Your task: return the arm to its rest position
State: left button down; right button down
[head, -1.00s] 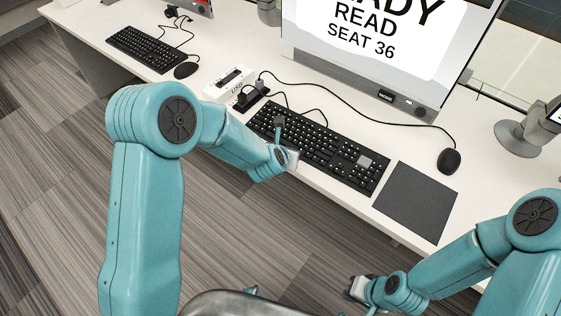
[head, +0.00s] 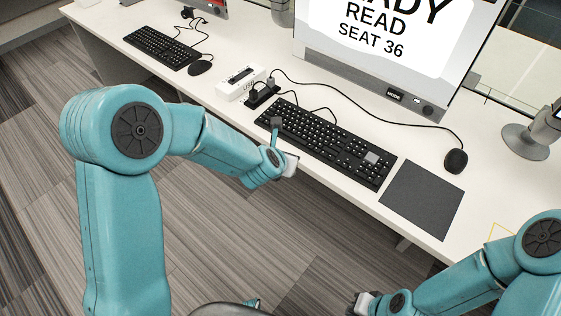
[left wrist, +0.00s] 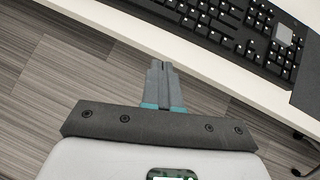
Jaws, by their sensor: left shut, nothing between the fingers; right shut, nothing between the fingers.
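My left gripper (head: 277,130) is in front of the desk edge in the head view, and its tip overlaps the keyboard in the picture. In the left wrist view its fingers (left wrist: 160,82) are together and empty, over the floor beside the desk edge. My left arm is bent, with a large elbow joint at the left of the head view. My right gripper (head: 357,298) is low in the head view, in front of the desk over the floor. It is shut and holds nothing.
The white desk (head: 335,182) carries a black keyboard (head: 322,142), a dark mouse pad (head: 421,198), a mouse (head: 456,161), a monitor (head: 385,45) and a white USB box (head: 240,84). A second keyboard (head: 155,46) lies further left. Open floor (head: 225,235) lies in front.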

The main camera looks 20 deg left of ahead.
pick_arm(q)
jog(key=v, duration=0.5)
jog(key=s+a+f+m+g+p, duration=0.1)
jog(key=s+f+m+g, duration=0.1)
jog(key=s+f, duration=0.35)
jog(key=s+a+f+m+g+p, duration=0.1)
jog(key=s+f+m+g+p, duration=0.15)
jog(key=f, duration=0.55)
jog(key=s+d+f+m+g+h, duration=0.1)
jog(key=s+m, duration=0.6)
jog(key=m, duration=0.7)
jog(key=s+d+f+m+g+h, duration=0.2)
jog(key=s+m, duration=0.6)
jog(key=m, duration=0.7)
jog(key=d+f+g, duration=0.1)
jog(key=d+f, duration=0.1)
jog(key=d, duration=0.1)
jog(key=shift+f, duration=0.4)
